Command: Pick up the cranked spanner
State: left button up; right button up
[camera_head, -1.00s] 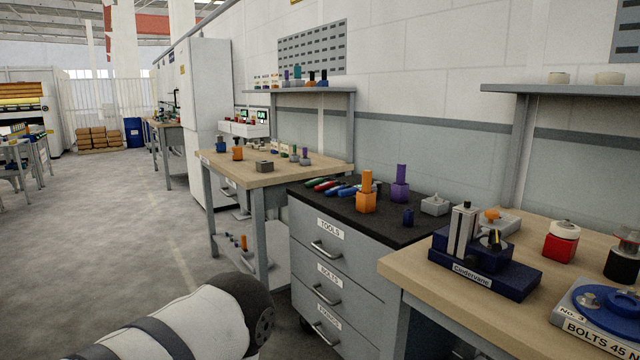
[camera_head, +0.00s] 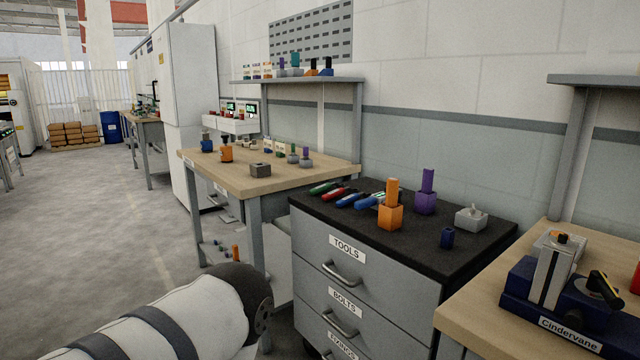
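I cannot make out the cranked spanner for certain. Several hand tools with coloured handles lie in a row on the black top of the tool cabinet (camera_head: 440,243). They include a green-handled tool (camera_head: 324,188), a red-handled tool (camera_head: 334,194) and a blue-handled tool (camera_head: 350,200). Another blue tool (camera_head: 370,202) lies beside the orange block and is partly hidden behind it. One of my white arm links shows at the bottom left. Neither gripper is in view.
A wooden workbench (camera_head: 225,177) stands behind; another bench (camera_head: 480,308) with a blue Cindervane fixture (camera_head: 520,285) is at right.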

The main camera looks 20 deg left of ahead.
aim_at(322, 188)
jog(key=i+j, duration=0.2)
jog(key=j, duration=0.15)
jog(key=i+j, duration=0.15)
jog(key=j, duration=0.2)
jog(key=i+j+z, duration=0.1)
jog(key=j, duration=0.25)
jog(key=i+j, duration=0.45)
jog(key=j, duration=0.25)
jog(key=i+j+z, duration=0.1)
jog(key=j, duration=0.25)
jog(key=i+j, duration=0.2)
jog(key=j, duration=0.15)
jog(key=i+j, duration=0.2)
jog(key=j, duration=0.2)
jog(key=l+z, duration=0.05)
